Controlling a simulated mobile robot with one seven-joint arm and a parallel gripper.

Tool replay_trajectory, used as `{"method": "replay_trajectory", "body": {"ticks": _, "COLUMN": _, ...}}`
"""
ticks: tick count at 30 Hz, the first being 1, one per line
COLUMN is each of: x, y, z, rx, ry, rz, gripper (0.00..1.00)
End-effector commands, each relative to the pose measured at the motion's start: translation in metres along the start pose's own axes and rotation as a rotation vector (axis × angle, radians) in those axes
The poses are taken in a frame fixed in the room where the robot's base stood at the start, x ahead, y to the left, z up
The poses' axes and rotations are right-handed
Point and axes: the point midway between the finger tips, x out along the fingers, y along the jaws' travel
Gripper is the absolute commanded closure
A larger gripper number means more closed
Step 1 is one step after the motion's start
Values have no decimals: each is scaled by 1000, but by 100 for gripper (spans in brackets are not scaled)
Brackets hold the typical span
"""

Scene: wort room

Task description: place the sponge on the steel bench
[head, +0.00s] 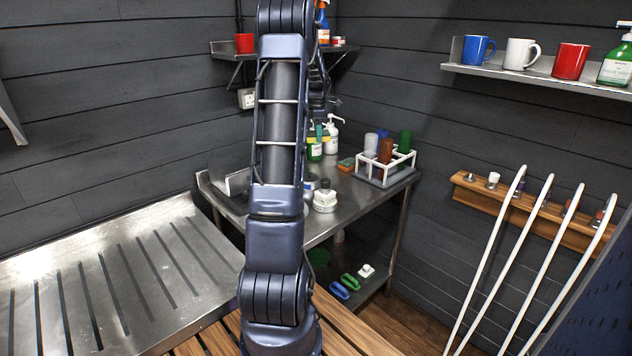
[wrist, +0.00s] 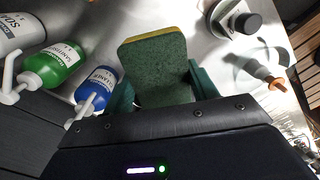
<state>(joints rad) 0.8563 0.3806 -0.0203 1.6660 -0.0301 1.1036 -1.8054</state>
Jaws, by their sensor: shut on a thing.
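In the wrist view my gripper (wrist: 160,92) is shut on the sponge (wrist: 155,65), a green block with a yellow layer along its far edge. The green fingers press on its left and right sides. The steel bench (head: 352,192) stands in the corner in the head view; its bare grey top also shows behind the sponge in the wrist view (wrist: 205,52). I cannot tell whether the sponge touches the bench.
Left of the sponge are a green bottle (wrist: 52,66), a blue bottle (wrist: 97,86) and a white one (wrist: 20,32). A dark-topped white container (wrist: 242,20) is at right. A white rack (head: 385,172) with bottles and an orange-green block (head: 346,164) are on the bench. Slatted steel drainer (head: 120,270) at left.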

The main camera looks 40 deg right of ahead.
Motion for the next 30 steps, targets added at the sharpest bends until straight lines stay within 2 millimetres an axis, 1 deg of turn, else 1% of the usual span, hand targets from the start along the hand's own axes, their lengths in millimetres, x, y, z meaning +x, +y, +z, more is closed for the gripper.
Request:
{"method": "replay_trajectory", "body": {"ticks": 1, "x": 2, "y": 10, "z": 10, "rx": -62, "ry": 2, "rz": 0, "gripper": 63}}
{"method": "replay_trajectory", "body": {"ticks": 3, "x": 2, "y": 22, "z": 20, "rx": -162, "ry": 6, "rz": 2, "gripper": 63}}
{"method": "replay_trajectory", "body": {"ticks": 9, "x": 4, "y": 50, "z": 48, "rx": -411, "ry": 17, "rz": 13, "gripper": 63}}
{"method": "replay_trajectory", "body": {"ticks": 14, "x": 5, "y": 62, "z": 64, "rx": -535, "ry": 23, "rz": 20, "gripper": 63}}
{"method": "replay_trajectory", "body": {"ticks": 17, "x": 6, "y": 66, "z": 68, "rx": -575, "ry": 25, "rz": 23, "gripper": 63}}
{"method": "replay_trajectory", "body": {"ticks": 19, "x": 10, "y": 68, "z": 70, "rx": -589, "ry": 27, "rz": 24, "gripper": 63}}
{"method": "replay_trajectory", "body": {"ticks": 23, "x": 31, "y": 68, "z": 69, "rx": -594, "ry": 28, "rz": 23, "gripper": 63}}
{"method": "replay_trajectory", "body": {"ticks": 30, "x": 83, "y": 69, "z": 67, "rx": -593, "ry": 27, "rz": 23, "gripper": 63}}
